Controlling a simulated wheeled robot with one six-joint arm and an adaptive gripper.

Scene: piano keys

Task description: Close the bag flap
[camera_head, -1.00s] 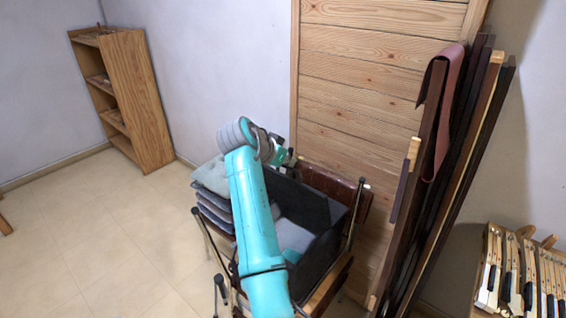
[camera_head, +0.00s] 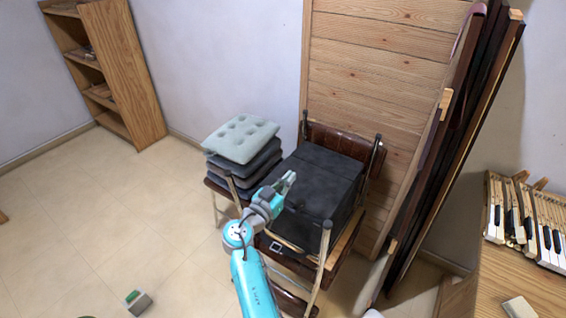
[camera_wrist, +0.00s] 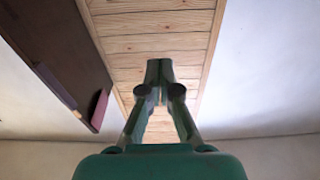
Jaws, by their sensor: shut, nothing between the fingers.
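The bag (camera_head: 320,180) is a dark grey, box-shaped bag on a brown chair. In the head view its top is covered by dark panels lying nearly flat, with a seam across the middle, and the inside is hidden. The flap (camera_head: 300,212) appears to be the near dark panel, lying over the top. My gripper (camera_head: 289,179) is shut and empty, beside the left edge of the bag's top. Whether it touches the bag is unclear. In the wrist view my gripper (camera_wrist: 160,80) points toward the wooden panel, and the bag is out of sight.
Stacked cushions (camera_head: 242,138) lie left of the bag. The chair (camera_head: 376,155) has metal posts around the bag. A wooden panel (camera_head: 375,70) stands behind, with leaning dark boards (camera_head: 455,150) at right. Piano keys (camera_head: 530,225) lie far right. The floor at left is mostly clear.

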